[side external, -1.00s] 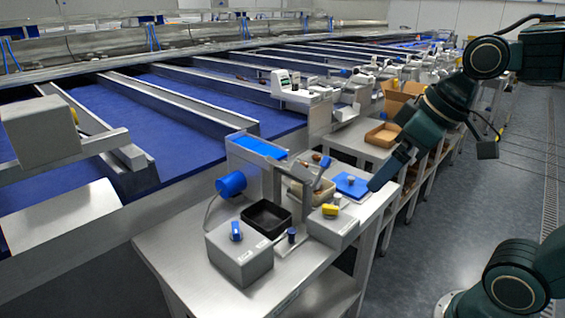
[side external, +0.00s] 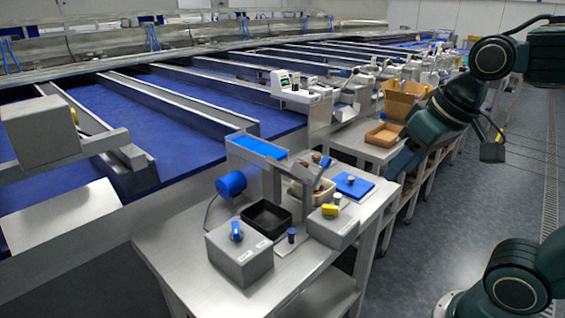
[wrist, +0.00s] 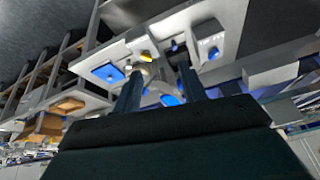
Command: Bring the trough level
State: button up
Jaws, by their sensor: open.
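The trough (side external: 311,185) appears to be the narrow grey channel on the steel bench, beside the beige bin. It looks tilted, with its upper end toward the right and brown dates (side external: 321,160) near that end. Beside it stands a grey box with a yellow knob (side external: 330,210); this yellow knob also shows in the wrist view (wrist: 147,57). My gripper (wrist: 160,77) is open and empty, its two dark fingers apart and pointing toward the bench. In the side view it is beyond the blue pad, clear of the trough. The trough is hard to make out in the wrist view.
A blue pad with a knob (side external: 353,185) lies at the bench's right edge. A black tray (side external: 254,228), a control box with a blue knob (side external: 243,265), a dark blue post (side external: 291,235) and a blue motor (side external: 231,184) crowd the bench.

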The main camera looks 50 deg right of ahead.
jog(key=w+d+r+m+g, duration=0.1)
jog(key=w+d+r+m, duration=0.2)
jog(key=w, duration=0.4)
jog(key=m+g, duration=0.4)
jog(key=m, duration=0.9)
send_over(326, 157)
notch_tip(326, 157, down, 3)
jog(key=shift+d+r, duration=0.1)
jog(key=shift+r, duration=0.05)
notch_tip(326, 157, down, 14)
jog(key=shift+r, duration=0.1)
grip_shut()
